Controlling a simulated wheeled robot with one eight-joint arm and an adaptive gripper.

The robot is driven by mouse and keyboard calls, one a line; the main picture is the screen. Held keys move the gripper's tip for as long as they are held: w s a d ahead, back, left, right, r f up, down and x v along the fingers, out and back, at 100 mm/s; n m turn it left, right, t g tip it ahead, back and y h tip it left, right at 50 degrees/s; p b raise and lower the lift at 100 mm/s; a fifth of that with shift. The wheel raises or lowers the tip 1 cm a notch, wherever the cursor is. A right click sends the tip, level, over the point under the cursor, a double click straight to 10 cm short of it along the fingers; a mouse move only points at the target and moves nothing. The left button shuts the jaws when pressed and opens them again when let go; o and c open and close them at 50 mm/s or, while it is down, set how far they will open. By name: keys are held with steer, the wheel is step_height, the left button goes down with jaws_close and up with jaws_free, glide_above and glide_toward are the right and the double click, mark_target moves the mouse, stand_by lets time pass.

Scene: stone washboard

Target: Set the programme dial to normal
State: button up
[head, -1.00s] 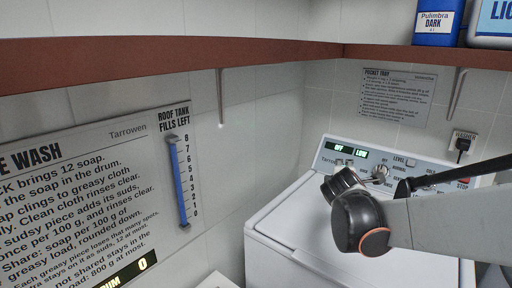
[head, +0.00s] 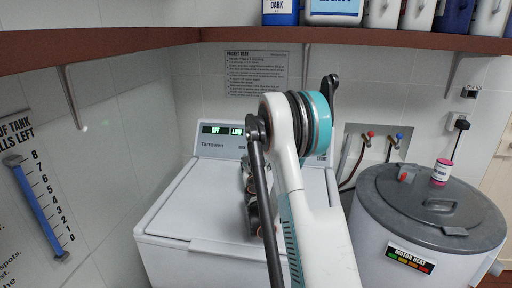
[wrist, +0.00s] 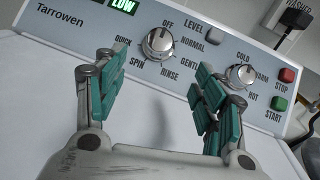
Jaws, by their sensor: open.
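The programme dial (wrist: 158,43) is a silver knob on the washer's grey-blue panel, seen in the wrist view. Labels OFF, NORMAL, GENTLE, RINSE, SPIN and QUICK ring it, and its pointer mark seems to face up toward OFF. The washer's display (head: 222,130) reads OFF and LOW in the head view. My gripper (wrist: 157,85) is open, its teal-padded fingers on either side below the dial, apart from it and empty. In the head view my arm hides the dial and most of the gripper.
A temperature knob (wrist: 243,75) sits right of the dial, close to my right finger. A LEVEL button (wrist: 215,33), a red STOP button (wrist: 287,75) and a green START button (wrist: 275,114) share the panel. A grey-lidded tub (head: 430,230) stands right of the washer.

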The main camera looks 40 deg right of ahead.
steer(key=b+x, duration=0.3)
steer(key=x, duration=0.9)
steer(key=shift+f, duration=0.15)
steer(key=shift+b+x, duration=0.4)
steer(key=shift+x, duration=0.45)
steer(key=c, duration=1.1)
